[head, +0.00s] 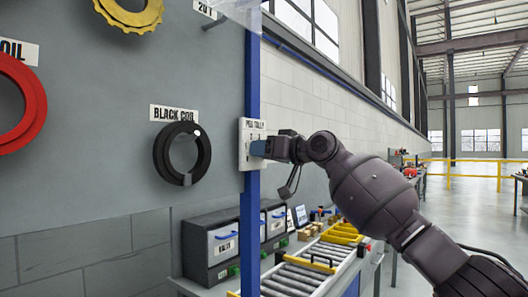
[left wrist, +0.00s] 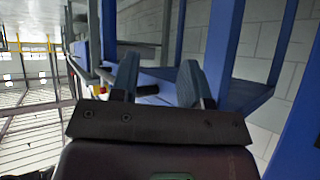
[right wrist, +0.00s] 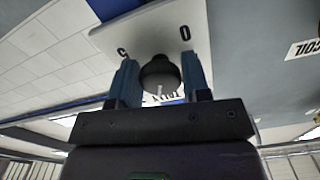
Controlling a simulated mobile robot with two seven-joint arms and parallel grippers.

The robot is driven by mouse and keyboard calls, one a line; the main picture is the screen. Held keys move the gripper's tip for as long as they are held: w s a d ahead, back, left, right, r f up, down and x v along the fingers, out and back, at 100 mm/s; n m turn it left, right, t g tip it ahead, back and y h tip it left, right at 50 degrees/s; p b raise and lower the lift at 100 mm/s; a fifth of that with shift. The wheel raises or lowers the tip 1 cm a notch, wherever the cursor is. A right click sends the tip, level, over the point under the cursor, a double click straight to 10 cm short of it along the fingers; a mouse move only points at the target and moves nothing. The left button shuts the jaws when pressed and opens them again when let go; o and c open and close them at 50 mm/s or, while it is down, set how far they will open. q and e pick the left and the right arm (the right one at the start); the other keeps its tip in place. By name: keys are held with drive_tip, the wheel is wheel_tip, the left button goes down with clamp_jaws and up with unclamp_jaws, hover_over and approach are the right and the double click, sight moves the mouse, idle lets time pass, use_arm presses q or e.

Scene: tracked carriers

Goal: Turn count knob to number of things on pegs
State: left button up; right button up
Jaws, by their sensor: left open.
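The count knob (right wrist: 160,74) is a dark round knob on the white PEG TALLY plate (head: 244,131), which is fixed to a blue post. My right gripper (head: 260,148) is at the plate. In the right wrist view its two blue fingers (right wrist: 160,80) stand on either side of the knob, apart by about its width; firm contact cannot be made out. A black coil (head: 162,157), a red coil (head: 38,95) and a yellow gear (head: 130,22) hang on the grey wall panel. My left gripper (left wrist: 157,75) is open and empty, outside the head view.
The blue post (head: 252,215) stands at the panel's right edge. Below it are dark drawer units (head: 205,248) and a roller conveyor (head: 300,276) with yellow parts. In the left wrist view, blue framework (left wrist: 245,95) is close to the left fingers. The plate's numbers are partly hidden.

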drive_tip(key=c, duration=0.5)
drive_tip(key=shift+s+r+m+p, duration=0.1)
drive_tip(key=shift+r+m+p, duration=0.1)
drive_tip(key=shift+m+p, duration=0.3)
drive_tip(key=shift+s+r+m+p, duration=0.1)
drive_tip(key=shift+r+m+p, duration=0.1)
drive_tip(key=shift+m+p, duration=1.45)
drive_tip(key=shift+m, duration=0.35)
drive_tip(key=shift+m+p, duration=0.95)
drive_tip(key=shift+m, duration=0.25)
drive_tip(key=shift+f+m+p, duration=0.2)
drive_tip(key=shift+m+p, duration=0.5)
drive_tip(key=shift+m, duration=0.1)
drive_tip(key=shift+f+m+p, duration=0.15)
drive_tip(key=shift+m+p, duration=0.15)
drive_tip(key=shift+m, duration=0.2)
use_arm(q)
drive_tip(key=r, duration=0.1)
drive_tip(key=s+r, duration=0.1)
drive_tip(key=r, duration=0.3)
drive_tip(key=shift+s+a+r, duration=0.25)
drive_tip(key=shift+s+a, duration=0.05)
drive_tip(key=shift+a, duration=0.1)
